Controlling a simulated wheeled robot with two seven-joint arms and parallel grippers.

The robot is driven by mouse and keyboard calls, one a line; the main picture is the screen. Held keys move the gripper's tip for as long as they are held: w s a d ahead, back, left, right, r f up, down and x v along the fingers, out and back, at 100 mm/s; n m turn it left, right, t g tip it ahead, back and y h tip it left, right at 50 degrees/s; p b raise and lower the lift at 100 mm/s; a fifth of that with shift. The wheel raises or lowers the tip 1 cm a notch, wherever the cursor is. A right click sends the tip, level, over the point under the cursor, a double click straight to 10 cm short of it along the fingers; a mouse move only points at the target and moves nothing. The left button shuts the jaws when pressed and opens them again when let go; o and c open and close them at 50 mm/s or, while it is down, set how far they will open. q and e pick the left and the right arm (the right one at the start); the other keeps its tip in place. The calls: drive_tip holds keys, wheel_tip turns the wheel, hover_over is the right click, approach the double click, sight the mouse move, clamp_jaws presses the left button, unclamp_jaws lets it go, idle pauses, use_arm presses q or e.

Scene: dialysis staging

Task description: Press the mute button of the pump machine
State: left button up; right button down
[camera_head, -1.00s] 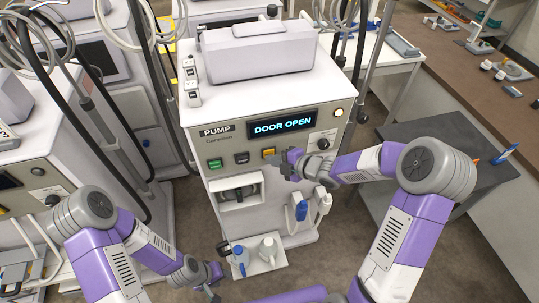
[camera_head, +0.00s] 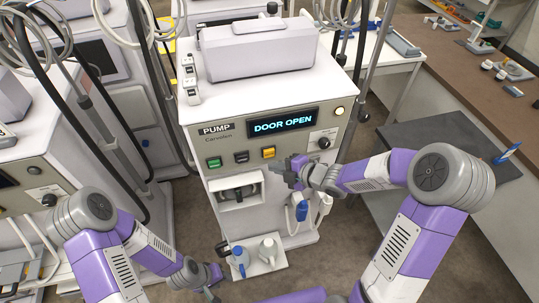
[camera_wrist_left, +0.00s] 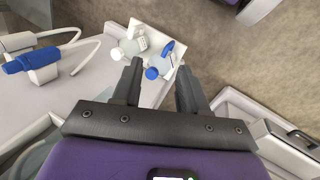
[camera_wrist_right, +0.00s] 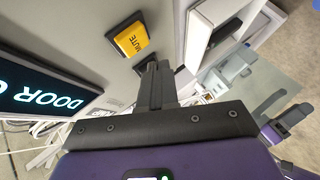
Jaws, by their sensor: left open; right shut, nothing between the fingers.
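The pump machine (camera_head: 222,165) stands ahead with a lit "DOOR OPEN" display (camera_head: 283,122). Its yellow mute button (camera_head: 268,152) is on the front panel, right of a green and a dark button. In the right wrist view the mute button (camera_wrist_right: 131,38) shows its "MUTE" label, beyond and left of the fingertips. My right gripper (camera_head: 276,170) is shut and empty, just below the button, with a visible gap in the wrist view (camera_wrist_right: 156,66). My left gripper (camera_head: 216,284) is open and empty, low in front of the machine; its spread fingers show in the left wrist view (camera_wrist_left: 159,68).
A small shelf with bottles (camera_head: 266,265) juts from the machine's lower front. A knob (camera_head: 323,143) sits right of the buttons, and a blue-handled connector (camera_head: 302,210) hangs below. A grey table (camera_head: 395,140) stands at right. Other machines and poles crowd the left.

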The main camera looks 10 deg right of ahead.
drive_tip(key=s, duration=0.3)
drive_tip(key=shift+s+d+b, duration=0.1)
drive_tip(key=shift+s+b, duration=0.15)
drive_tip(key=shift+b, duration=0.1)
idle(0.5)
drive_tip(key=s+a+f+m+g+h, duration=0.1)
drive_tip(key=s+a+f+m+g, duration=0.15)
drive_tip(key=f+m, duration=0.5)
drive_tip(key=s+a+f+m+g+h, duration=0.1)
drive_tip(key=s+f+m+h, duration=0.15)
drive_tip(key=f+m, duration=0.55)
drive_tip(key=s+a+f+m+g, duration=0.1)
drive_tip(key=s+f+m+g, duration=0.4)
drive_tip(key=s+f+m, duration=0.5)
drive_tip(key=s+f+h, duration=0.1)
drive_tip(key=s, duration=0.3)
drive_tip(key=shift+f+g, duration=0.15)
drive_tip(key=shift+g, duration=0.2)
drive_tip(key=shift+a, duration=0.1)
